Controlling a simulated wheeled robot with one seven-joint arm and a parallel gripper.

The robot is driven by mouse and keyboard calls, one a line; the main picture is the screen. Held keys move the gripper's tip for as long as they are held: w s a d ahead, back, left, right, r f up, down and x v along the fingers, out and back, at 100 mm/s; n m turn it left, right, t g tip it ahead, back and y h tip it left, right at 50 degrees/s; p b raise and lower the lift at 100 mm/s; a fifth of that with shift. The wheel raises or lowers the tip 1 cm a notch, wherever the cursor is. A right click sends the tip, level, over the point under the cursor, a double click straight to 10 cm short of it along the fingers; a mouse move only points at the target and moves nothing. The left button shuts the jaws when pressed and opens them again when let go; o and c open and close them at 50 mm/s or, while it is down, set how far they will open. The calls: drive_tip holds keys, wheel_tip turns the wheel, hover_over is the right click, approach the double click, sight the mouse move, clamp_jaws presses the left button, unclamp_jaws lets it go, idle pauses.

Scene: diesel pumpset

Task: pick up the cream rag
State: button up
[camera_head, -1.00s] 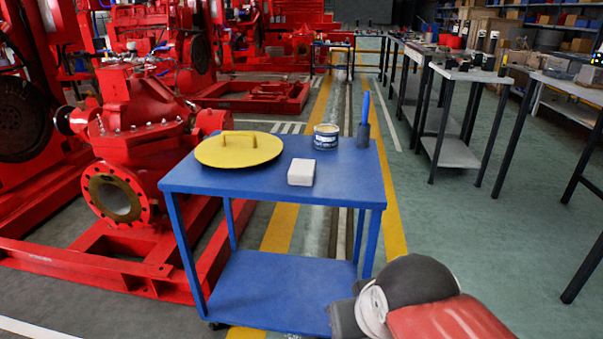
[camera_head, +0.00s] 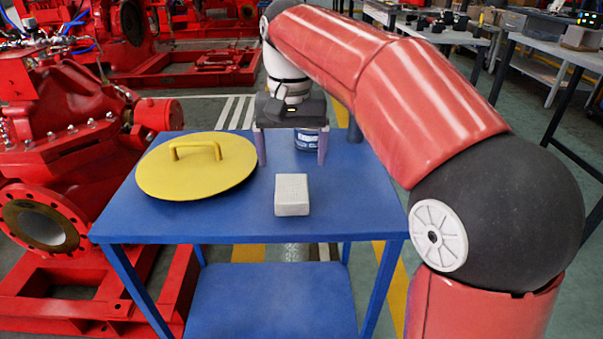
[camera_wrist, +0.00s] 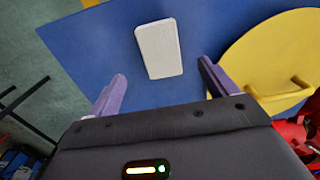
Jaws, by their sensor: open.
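The cream rag (camera_head: 292,195) is a small pale folded block lying flat on the blue cart top, to the right of a yellow lid. In the wrist view the rag (camera_wrist: 160,48) lies beyond my fingertips, between their lines, touching neither. My gripper (camera_head: 292,148) is open and empty, its two purple fingers pointing down above the cart, behind the rag as the head camera sees it. In the wrist view the fingers of my gripper (camera_wrist: 162,80) stand wide apart.
The yellow lid (camera_head: 197,180) with a raised handle lies on the left of the blue cart (camera_head: 340,215). A blue and white can (camera_head: 307,140) stands behind my gripper, partly hidden. Red pump machinery (camera_head: 60,140) is close on the left. The cart's front right is bare.

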sight(292, 186)
drive_tip(key=shift+w+f, duration=0.3)
wheel_tip(292, 186, down, 7)
drive_tip(key=shift+w+f+b, duration=0.1)
drive_tip(key=shift+w+b, duration=0.05)
drive_tip(key=shift+b, duration=0.6)
drive_tip(key=c, duration=1.1)
drive_tip(key=shift+r, duration=0.2)
wheel_tip(292, 186, up, 20)
drive_tip(key=p, duration=0.4)
drive_tip(key=shift+f+p, duration=0.1)
drive_tip(key=shift+p, duration=0.3)
